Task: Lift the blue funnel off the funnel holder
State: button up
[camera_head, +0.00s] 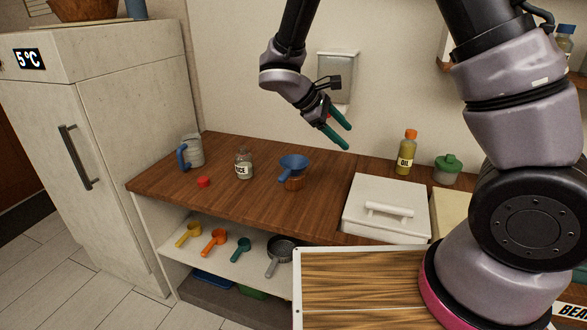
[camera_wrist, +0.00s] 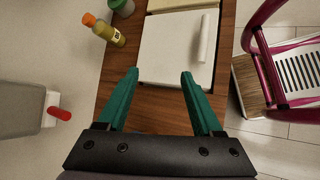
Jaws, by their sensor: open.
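The blue funnel (camera_head: 293,165) sits on top of the small brown funnel holder (camera_head: 294,183) on the wooden counter, left of the white box, in the head view. Its handle points down to the left. My gripper (camera_head: 340,136) has green fingers and is open and empty, in the air above and to the right of the funnel. In the wrist view the open gripper (camera_wrist: 160,73) points at the counter and the white lidded box; the funnel and its holder do not show there.
A jar (camera_head: 244,165), a red cap (camera_head: 203,182) and a jug with a blue handle (camera_head: 191,152) stand left of the funnel. The white box (camera_head: 386,195) and oil bottle (camera_head: 405,155) stand right. A shelf below holds measuring scoops (camera_head: 214,240) and a pan (camera_head: 281,248).

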jog(key=w+a+f+n+t+h, duration=0.2)
jog(key=a+f+n+t+h, duration=0.1)
jog(key=a+f+n+t, duration=0.5)
jog(key=n+t+y, duration=0.5)
jog(key=n+t, duration=0.1)
jog(key=n, duration=0.4)
send_near(280, 181)
jog(key=shift+w+d+r, duration=0.15)
jog(key=shift+w+d, duration=0.05)
jog(key=shift+w, duration=0.5)
jog(key=x, duration=1)
jog(key=shift+w+d, duration=0.1)
jog(key=shift+d, duration=0.05)
grip_shut()
